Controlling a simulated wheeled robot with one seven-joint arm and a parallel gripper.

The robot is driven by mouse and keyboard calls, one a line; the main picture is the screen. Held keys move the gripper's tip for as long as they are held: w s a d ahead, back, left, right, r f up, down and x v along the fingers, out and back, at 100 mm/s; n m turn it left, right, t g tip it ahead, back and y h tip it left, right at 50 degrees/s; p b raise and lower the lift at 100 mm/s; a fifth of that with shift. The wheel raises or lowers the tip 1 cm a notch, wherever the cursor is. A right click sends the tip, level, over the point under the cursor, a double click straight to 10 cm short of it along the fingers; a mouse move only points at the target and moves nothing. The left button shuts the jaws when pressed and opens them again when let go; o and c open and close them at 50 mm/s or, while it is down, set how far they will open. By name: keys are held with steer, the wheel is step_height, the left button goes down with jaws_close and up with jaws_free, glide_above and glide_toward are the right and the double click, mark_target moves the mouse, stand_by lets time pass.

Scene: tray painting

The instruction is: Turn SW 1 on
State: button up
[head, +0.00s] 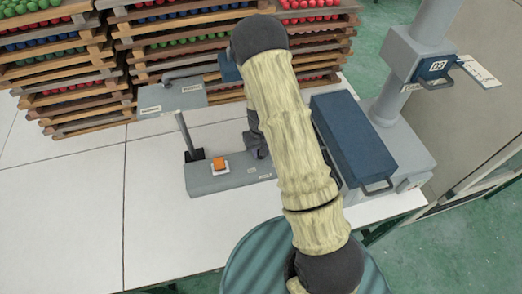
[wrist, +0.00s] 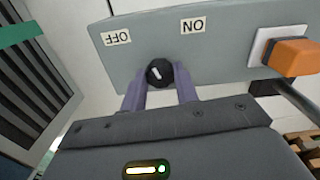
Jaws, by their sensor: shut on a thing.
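In the wrist view a black rotary knob (wrist: 160,73) with a white pointer mark sits on a grey switch panel (wrist: 225,55). An OFF label (wrist: 117,37) and an ON label (wrist: 193,25) appear upside down on the panel. The pointer mark leans toward the OFF side. My gripper (wrist: 160,88) is shut on the knob, one purple finger at each side. In the head view the grey switch base (head: 205,184) stands on the white table, and my arm hides most of the gripper and the knob.
An orange button (wrist: 295,57) is beside the knob on the same panel; it also shows in the head view (head: 220,164). A blue box-shaped unit (head: 350,140) stands right of my arm. Stacked wooden trays of coloured balls (head: 85,75) are behind. The table's left is clear.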

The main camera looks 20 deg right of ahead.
steer(key=m, duration=0.6)
steer(key=shift+w+m, duration=0.15)
steer(key=shift+m, duration=0.15)
steer(key=m+p, duration=0.1)
steer(key=m, duration=0.5)
steer(key=shift+m, duration=0.3)
steer(key=o, duration=1)
steer(key=shift+r, duration=0.1)
step_height(320, 180, up, 12)
steer(key=shift+f+b, duration=0.1)
steer(key=shift+b, duration=0.6)
